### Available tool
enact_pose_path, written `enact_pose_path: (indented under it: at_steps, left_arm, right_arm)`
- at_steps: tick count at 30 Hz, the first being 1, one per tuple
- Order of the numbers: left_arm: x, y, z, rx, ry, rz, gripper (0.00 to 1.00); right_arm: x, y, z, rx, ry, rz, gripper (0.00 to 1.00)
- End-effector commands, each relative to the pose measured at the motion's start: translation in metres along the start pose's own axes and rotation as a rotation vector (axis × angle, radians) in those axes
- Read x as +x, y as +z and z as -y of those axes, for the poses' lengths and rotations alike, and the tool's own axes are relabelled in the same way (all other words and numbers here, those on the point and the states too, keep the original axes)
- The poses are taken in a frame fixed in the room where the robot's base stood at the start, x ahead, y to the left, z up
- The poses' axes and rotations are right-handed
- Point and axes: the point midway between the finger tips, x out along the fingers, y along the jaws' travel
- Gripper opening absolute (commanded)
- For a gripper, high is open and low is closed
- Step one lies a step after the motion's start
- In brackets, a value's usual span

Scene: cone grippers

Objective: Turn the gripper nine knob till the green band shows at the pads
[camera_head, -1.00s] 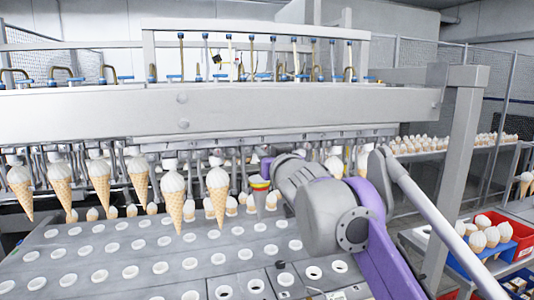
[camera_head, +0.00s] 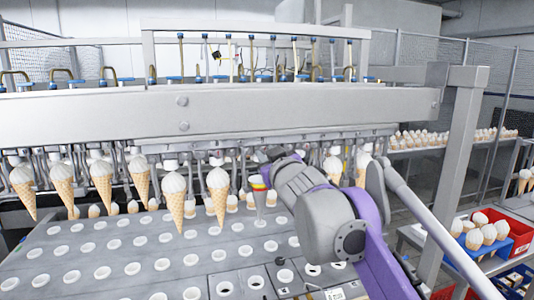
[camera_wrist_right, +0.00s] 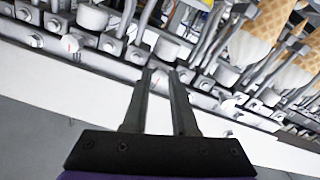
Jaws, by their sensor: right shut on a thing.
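My right gripper (camera_wrist_right: 164,78) shows in the right wrist view with its two dark fingers close together, tips at a metal rail. It is shut on a small knob, mostly hidden between the tips. In the head view my right wrist covers the fingers and the knob. A grey cone with coloured bands (camera_head: 259,196) hangs just left of that wrist. Red and yellow show near its top; I cannot make out a green band at the pads. My left gripper is in neither view.
Several ice cream cones (camera_head: 174,205) hang in a row under the long grey beam (camera_head: 300,104). Below is a grey plate with round holes (camera_head: 75,265). A grey post (camera_head: 452,160) stands to the right, by a blue and red crate of cones (camera_head: 522,236).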

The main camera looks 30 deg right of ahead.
Motion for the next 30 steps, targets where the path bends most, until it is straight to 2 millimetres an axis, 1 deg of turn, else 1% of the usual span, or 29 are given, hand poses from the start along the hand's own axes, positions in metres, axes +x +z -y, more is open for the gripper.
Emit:
enact_pose_path:
  at_steps: [1,5,6,14,17,20,27,30]
  left_arm:
    - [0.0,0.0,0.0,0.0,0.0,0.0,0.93]
    - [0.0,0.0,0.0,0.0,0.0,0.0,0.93]
    - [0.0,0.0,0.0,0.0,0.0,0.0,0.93]
    - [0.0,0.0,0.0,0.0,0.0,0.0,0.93]
    - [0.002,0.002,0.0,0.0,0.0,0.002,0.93]
    - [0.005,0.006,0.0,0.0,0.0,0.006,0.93]
    - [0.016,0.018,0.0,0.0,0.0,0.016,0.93]
    - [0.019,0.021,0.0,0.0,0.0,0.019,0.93]
  right_arm:
    - [0.0,-0.001,0.0,0.001,0.0,-0.001,0.31]
    - [0.0,0.0,0.0,0.001,0.0,-0.001,0.54]
    - [0.0,0.0,0.0,0.001,0.0,-0.001,0.56]
    - [-0.001,0.0,0.0,0.002,0.0,-0.001,0.56]
    - [-0.007,0.0,0.0,0.001,0.0,0.0,0.56]
    - [-0.021,0.002,0.0,0.001,0.0,0.001,0.56]
    - [-0.07,0.003,0.001,0.0,0.0,0.001,0.56]
    - [-0.087,0.002,0.0,0.0,0.001,0.001,0.56]
